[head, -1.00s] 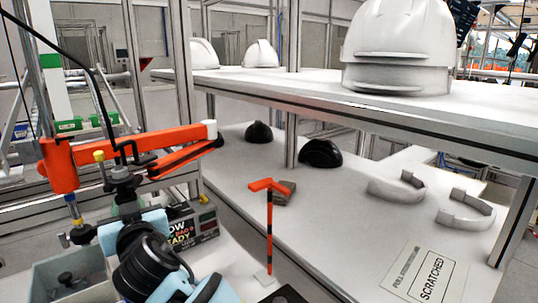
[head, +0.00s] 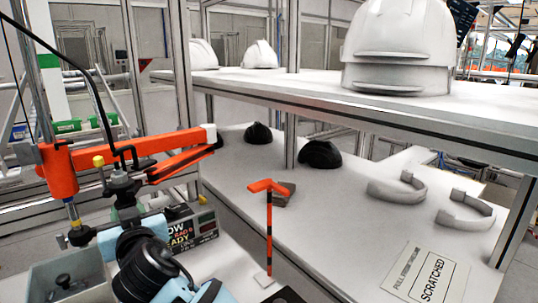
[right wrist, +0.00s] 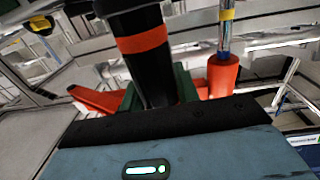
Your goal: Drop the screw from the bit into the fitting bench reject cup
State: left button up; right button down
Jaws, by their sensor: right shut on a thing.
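My right gripper (head: 127,228), with light blue parts and a black wrist, is at the lower left of the head view. It is shut on the black driver (right wrist: 145,45), which has an orange band and fills the upper middle of the right wrist view. The driver hangs from an orange jointed arm (head: 115,148). The bit tip and any screw on it are hidden. A grey open bin (head: 40,275) stands left of and below the gripper, with dark knob-like parts in it. I cannot tell whether it is the reject cup. My left gripper is not in view.
A display box (head: 195,232) reading "READY" stands right of the gripper. An orange-and-black striped stand (head: 269,235) rises from the bench. White helmet shells (head: 400,50) sit on the upper shelf, with black domes (head: 320,154) below.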

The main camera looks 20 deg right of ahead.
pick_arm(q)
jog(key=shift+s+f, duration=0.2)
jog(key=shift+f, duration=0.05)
pick_arm(e)
jog(key=shift+f, duration=0.7)
dwell(0.3)
jog(key=shift+a+f, duration=0.1)
jog(key=shift+f, duration=0.1)
dwell(0.7)
